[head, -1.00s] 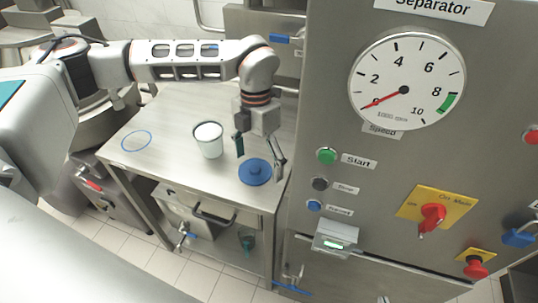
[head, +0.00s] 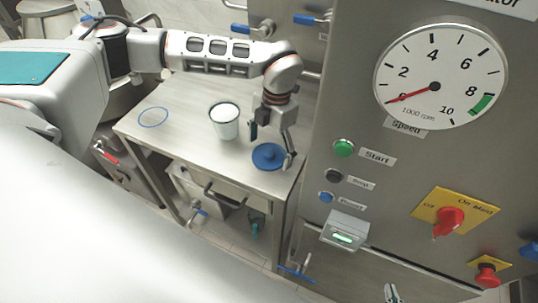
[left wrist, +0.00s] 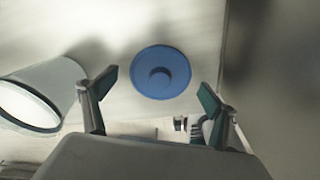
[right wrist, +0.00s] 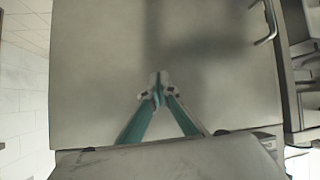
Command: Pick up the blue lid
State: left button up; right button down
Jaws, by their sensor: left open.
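The blue lid (head: 267,157), round with a raised knob, lies flat on the steel table near its right front corner. It also shows in the left wrist view (left wrist: 148,87), ahead of the fingers. My left gripper (head: 271,144) is open, pointing down at the lid with one finger on each side; I cannot tell whether a finger touches it.
A white-filled bucket-like cup (head: 223,124) stands left of the lid, close to the left gripper. A blue ring (head: 153,117) marks the table's left side. The separator panel (head: 400,165) with gauge and buttons rises just right of the table (head: 185,95).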

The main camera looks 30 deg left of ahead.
pick_arm(q)
jog(key=c, duration=1.3)
jog(key=shift+s+f, duration=0.1)
jog(key=c, duration=0.7)
jog(key=shift+c, duration=0.2)
